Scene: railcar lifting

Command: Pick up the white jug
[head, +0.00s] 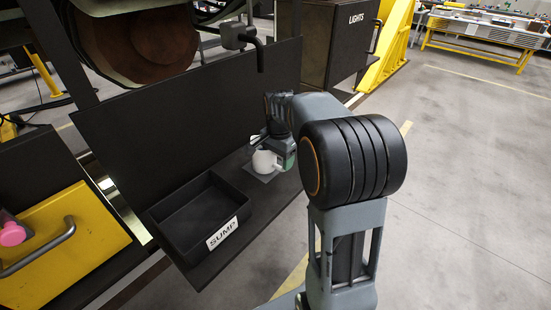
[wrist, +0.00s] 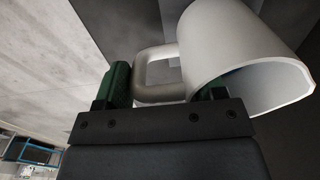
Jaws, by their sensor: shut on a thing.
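The white jug (head: 266,161) is above or on the dark shelf, right of the SUMP tray. In the head view I cannot tell whether its base touches the shelf. My gripper (head: 284,155) is at the jug's right side, partly hidden by my own arm. In the wrist view the jug (wrist: 225,45) is tilted in the picture, with its open mouth toward the lower right. My gripper (wrist: 165,88) is shut on the jug, with the handle (wrist: 143,66) between its green-padded fingers. The right finger is partly hidden by the jug's wall.
A black open tray marked SUMP (head: 231,243) stands left of the jug. A dark upright panel (head: 150,120) rises behind. A black spout (head: 260,55) hangs above. A yellow drawer (head: 65,245) is at lower left. The floor at right is clear.

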